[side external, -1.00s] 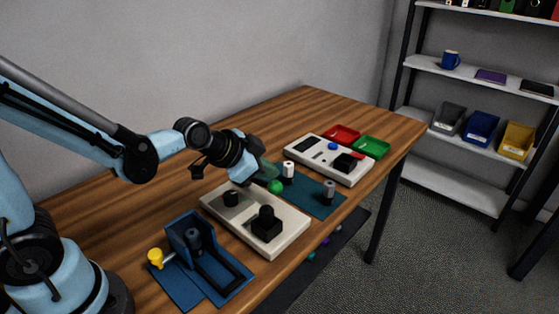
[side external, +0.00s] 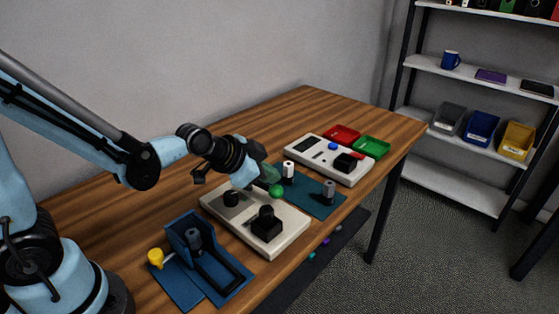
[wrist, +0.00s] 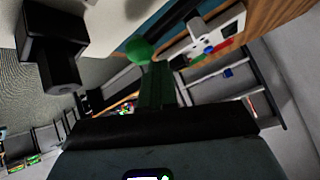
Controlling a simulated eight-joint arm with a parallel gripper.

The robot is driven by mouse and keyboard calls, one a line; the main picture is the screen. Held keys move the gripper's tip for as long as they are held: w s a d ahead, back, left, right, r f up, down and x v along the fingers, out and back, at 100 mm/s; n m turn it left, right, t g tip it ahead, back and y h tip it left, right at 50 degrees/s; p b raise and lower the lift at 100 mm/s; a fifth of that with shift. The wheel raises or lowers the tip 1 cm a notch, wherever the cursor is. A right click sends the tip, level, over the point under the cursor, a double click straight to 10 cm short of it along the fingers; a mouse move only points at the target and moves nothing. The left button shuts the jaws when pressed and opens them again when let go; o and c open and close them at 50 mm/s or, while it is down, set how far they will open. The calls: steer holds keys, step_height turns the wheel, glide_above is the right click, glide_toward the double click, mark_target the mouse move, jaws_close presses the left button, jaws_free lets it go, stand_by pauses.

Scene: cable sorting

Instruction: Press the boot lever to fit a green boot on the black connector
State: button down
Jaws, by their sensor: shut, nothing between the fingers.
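The boot lever's round green knob (side external: 276,191) stands at the back right edge of a white station (side external: 246,219). My gripper (side external: 270,181) is shut and empty, with its dark green fingers just above and against or very near the knob. In the wrist view the green knob (wrist: 138,51) shows beside the shut fingertips (wrist: 158,68); I cannot tell whether they touch. A black block with an upright stub (side external: 267,225) stands on the station's front, and a short black cylinder (side external: 231,198) at its back. I cannot make out a connector or a fitted boot.
A blue fixture (side external: 188,227) with a yellow knob (side external: 156,257) stands at the front left. Behind the station lie a teal mat (side external: 310,197) with two posts, a white tester (side external: 318,160), a red tray (side external: 342,134) and a green tray (side external: 371,147).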

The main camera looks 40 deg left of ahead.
steer(key=shift+d+f, duration=0.2)
steer(key=shift+f, duration=0.25)
stand_by(0.8)
stand_by(0.3)
steer(key=shift+a+r, duration=0.25)
steer(key=shift+r, duration=0.45)
steer(key=shift+a+r, duration=0.2)
steer(key=shift+r, duration=0.55)
steer(key=shift+a+r, duration=0.25)
steer(key=shift+r, duration=0.45)
steer(key=shift+r, duration=0.1)
steer(key=shift+a+r, duration=0.25)
steer(key=shift+r, duration=0.5)
steer(key=shift+a+r, duration=0.25)
steer(key=shift+r, duration=0.55)
steer(key=shift+a+r, duration=0.25)
steer(key=shift+r, duration=0.5)
steer(key=s+a+f+n+g+y, duration=0.1)
steer(key=s+f+n+g, duration=0.1)
steer(key=s+n, duration=0.4)
steer(key=s+f, duration=0.1)
steer(key=s, duration=0.4)
steer(key=shift+s+a+y, duration=0.2)
steer(key=shift+a+y, duration=0.15)
steer(key=shift+y, duration=0.05)
